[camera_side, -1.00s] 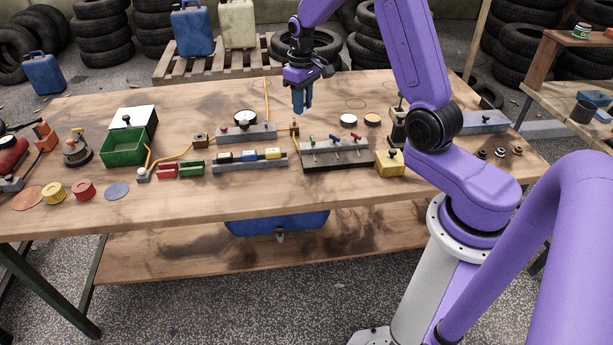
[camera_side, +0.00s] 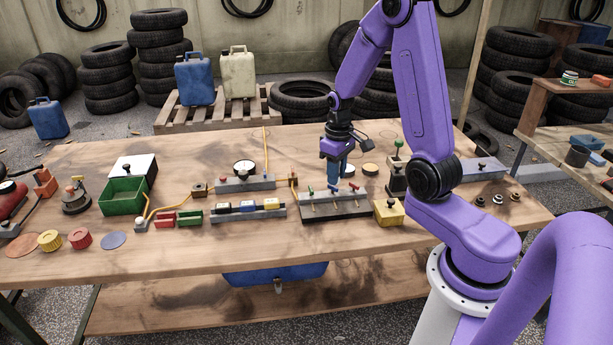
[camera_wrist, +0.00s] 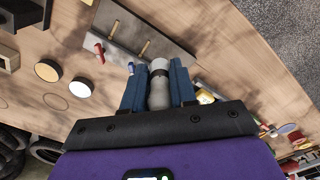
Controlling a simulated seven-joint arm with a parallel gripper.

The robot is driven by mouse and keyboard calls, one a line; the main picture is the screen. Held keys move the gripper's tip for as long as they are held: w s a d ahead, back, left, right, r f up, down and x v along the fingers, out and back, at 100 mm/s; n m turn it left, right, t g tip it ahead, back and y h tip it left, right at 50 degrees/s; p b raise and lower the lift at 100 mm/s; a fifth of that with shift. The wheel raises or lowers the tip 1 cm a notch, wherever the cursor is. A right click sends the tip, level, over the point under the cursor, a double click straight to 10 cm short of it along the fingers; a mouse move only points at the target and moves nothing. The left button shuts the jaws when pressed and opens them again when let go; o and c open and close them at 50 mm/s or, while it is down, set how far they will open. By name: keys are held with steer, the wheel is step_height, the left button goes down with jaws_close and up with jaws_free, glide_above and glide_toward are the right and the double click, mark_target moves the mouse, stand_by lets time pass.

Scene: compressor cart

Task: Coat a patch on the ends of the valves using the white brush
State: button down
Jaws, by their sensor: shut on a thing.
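My gripper (camera_side: 337,178) points down just above the dark board (camera_side: 336,211) with a grey rail, over its middle. In the wrist view, its blue fingers are shut on a pale grey-white cylinder (camera_wrist: 158,92) with a dark band, which looks like the white brush. On the board are brass rods with green (camera_side: 311,189), blue (camera_side: 332,187) and red (camera_side: 353,187) ends, which look like the valves. The brush tip (camera_wrist: 158,64) is close to the blue end (camera_wrist: 131,69) in the wrist view; I cannot tell whether they touch. The red end (camera_wrist: 99,52) is farther left.
A yellow block (camera_side: 389,213) stands right of the board. A rail with coloured blocks (camera_side: 248,208) and a gauge (camera_side: 244,167) with yellow tubing are to its left. Round discs (camera_side: 370,169) lie behind. The bench front (camera_side: 330,255) is clear.

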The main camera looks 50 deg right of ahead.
glide_toward(364, 206)
steer(key=shift+s+f, duration=0.2)
steer(key=shift+f, duration=2.55)
steer(key=shift+w+a+f, duration=0.4)
steer(key=shift+w+a, duration=0.05)
steer(key=shift+w, duration=0.05)
steer(key=shift+w+a, duration=5.25)
steer(key=shift+a, duration=0.05)
steer(key=shift+s+d, duration=5.65)
steer(key=shift+d, duration=0.05)
steer(key=shift+d+r, duration=0.1)
steer(key=shift+r, duration=0.05)
step_height(364, 206, up, 8)
steer(key=shift+f, duration=0.2)
steer(key=shift+s, duration=0.1)
